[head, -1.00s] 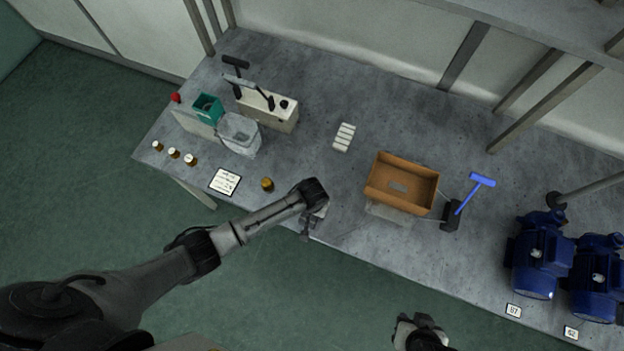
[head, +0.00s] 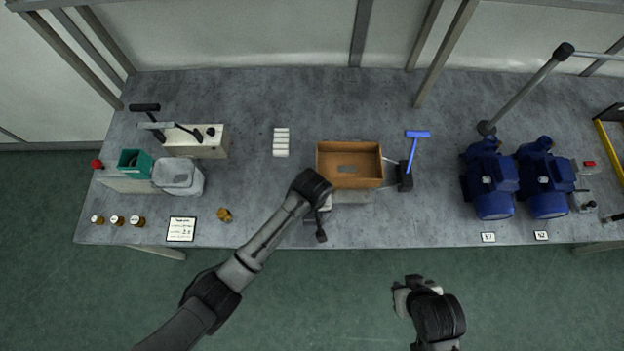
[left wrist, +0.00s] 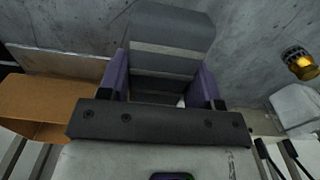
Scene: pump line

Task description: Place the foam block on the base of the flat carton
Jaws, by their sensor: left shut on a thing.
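The carton (head: 350,180) is a brown open box with raised walls on the workbench, with a small grey patch on its base. It also shows at the left of the left wrist view (left wrist: 40,98). My left gripper (head: 322,212) is at the carton's front left corner. In the left wrist view its purple-sided fingers (left wrist: 165,82) are shut on a dark grey block with lighter bands (left wrist: 170,40), which looks like the foam block. The head view mostly hides this block. My right gripper (head: 402,298) is in front of the bench, apart from everything; its fingers are too small to judge.
A grey plate (head: 352,197) lies at the carton's front. A blue-handled tool (head: 412,150) stands just right of it, and blue pumps (head: 490,180) further right. White strips (head: 281,142) lie behind left. A brass-coloured jar (head: 224,215) and a clear tub (head: 180,177) are left.

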